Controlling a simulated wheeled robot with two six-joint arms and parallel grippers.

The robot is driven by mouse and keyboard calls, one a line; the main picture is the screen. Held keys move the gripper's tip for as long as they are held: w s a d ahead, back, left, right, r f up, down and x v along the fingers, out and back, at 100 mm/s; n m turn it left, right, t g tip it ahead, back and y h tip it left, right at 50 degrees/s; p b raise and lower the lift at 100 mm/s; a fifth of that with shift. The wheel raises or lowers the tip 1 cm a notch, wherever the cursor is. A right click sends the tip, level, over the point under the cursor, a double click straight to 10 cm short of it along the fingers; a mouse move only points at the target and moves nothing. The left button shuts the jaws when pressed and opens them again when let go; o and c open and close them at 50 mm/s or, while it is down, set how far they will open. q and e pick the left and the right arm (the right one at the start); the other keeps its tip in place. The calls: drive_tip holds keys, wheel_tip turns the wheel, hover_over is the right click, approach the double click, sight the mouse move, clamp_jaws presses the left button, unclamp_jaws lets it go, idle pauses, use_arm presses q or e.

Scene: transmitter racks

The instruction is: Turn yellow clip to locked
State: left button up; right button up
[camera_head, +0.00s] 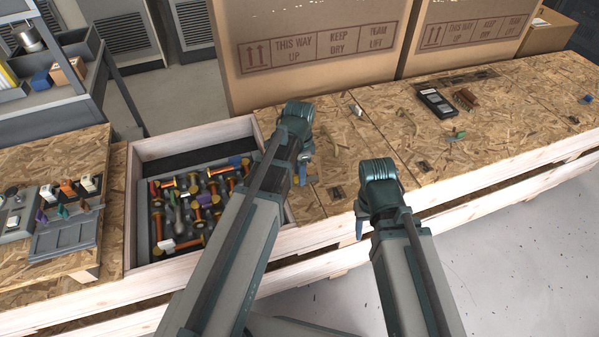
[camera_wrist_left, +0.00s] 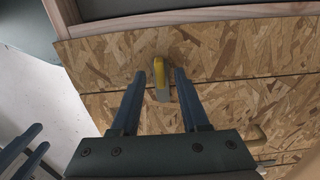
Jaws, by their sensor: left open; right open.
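The yellow clip (camera_wrist_left: 161,72) shows in the left wrist view, with a yellow upper part and a paler grey lower part, on the wood-chip board (camera_wrist_left: 225,60). My left gripper (camera_wrist_left: 160,80) is open, with one blue finger on each side of the clip. I cannot tell if either finger touches it. In the head view my left gripper (camera_head: 303,172) points down at the board beside the wooden bin, and its arm hides most of that spot. My right gripper (camera_head: 359,226) is open and empty near the board's front edge, its fingers mostly hidden.
A wooden bin (camera_head: 140,205) with a grey panel of orange, yellow and purple parts lies left of my left arm. Large cardboard boxes (camera_head: 312,50) stand behind the board. A black device (camera_head: 436,102) and small clips lie to the right.

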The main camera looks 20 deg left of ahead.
use_arm(q)
wheel_tip(320, 180, up, 13)
drive_tip(key=p, duration=1.2)
drive_tip(key=shift+f, duration=0.1)
drive_tip(key=s+d+r+n+p, duration=0.3)
drive_tip(key=s+d, duration=0.2)
drive_tip(key=s, duration=0.2)
drive_tip(key=s+d+r+n+y+p, duration=0.1)
drive_tip(key=s+d+r+n+p, duration=0.3)
drive_tip(key=s, duration=0.3)
drive_tip(key=shift+s+d+r+n, duration=0.15)
drive_tip(key=shift+s+d+n, duration=0.15)
drive_tip(key=shift+d, duration=0.3)
